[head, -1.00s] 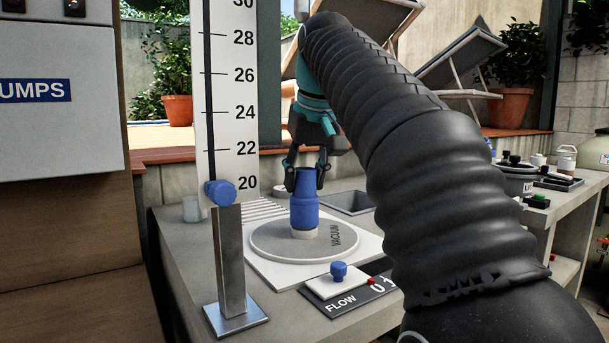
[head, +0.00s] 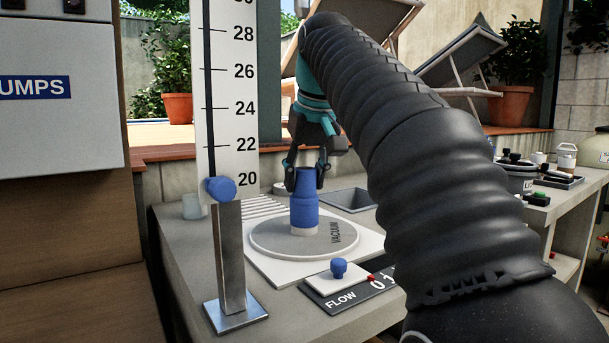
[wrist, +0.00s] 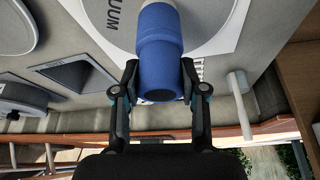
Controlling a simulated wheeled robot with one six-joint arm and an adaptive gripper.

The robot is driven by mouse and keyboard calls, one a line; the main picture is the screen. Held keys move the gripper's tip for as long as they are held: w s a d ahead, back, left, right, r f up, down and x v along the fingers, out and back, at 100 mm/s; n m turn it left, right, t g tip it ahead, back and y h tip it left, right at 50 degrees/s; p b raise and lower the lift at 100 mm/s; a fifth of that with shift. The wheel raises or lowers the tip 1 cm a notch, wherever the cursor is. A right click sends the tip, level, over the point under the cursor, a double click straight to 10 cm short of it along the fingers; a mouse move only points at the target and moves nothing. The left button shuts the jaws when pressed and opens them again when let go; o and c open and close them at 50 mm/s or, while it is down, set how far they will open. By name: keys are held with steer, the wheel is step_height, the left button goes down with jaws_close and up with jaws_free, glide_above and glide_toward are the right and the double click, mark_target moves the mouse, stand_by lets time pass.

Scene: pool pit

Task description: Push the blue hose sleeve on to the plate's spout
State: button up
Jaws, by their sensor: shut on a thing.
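The blue hose sleeve (head: 304,206) stands upright over the pale spout (head: 304,231) of the round grey plate (head: 270,240) marked VACUUM. A short pale band of the spout shows below the sleeve's lower end; how far the sleeve covers it is hidden. My gripper (head: 304,181) comes from above and is shut on the sleeve's upper part. In the wrist view the sleeve (wrist: 160,55) sits between both fingers, with its dark open end towards the camera.
A white scale with a blue knob (head: 220,189) stands on a metal post (head: 231,258) left of the plate. A FLOW panel (head: 350,287) with a blue knob lies in front. A square basin (head: 347,200) is behind the plate to the right.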

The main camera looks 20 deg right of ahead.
steer(key=shift+f, duration=0.1)
steer(key=o, duration=1.2)
steer(key=shift+o, duration=0.3)
steer(key=shift+o, duration=0.6)
steer(key=shift+r+p, duration=2.55)
steer(key=shift+r, duration=1.95)
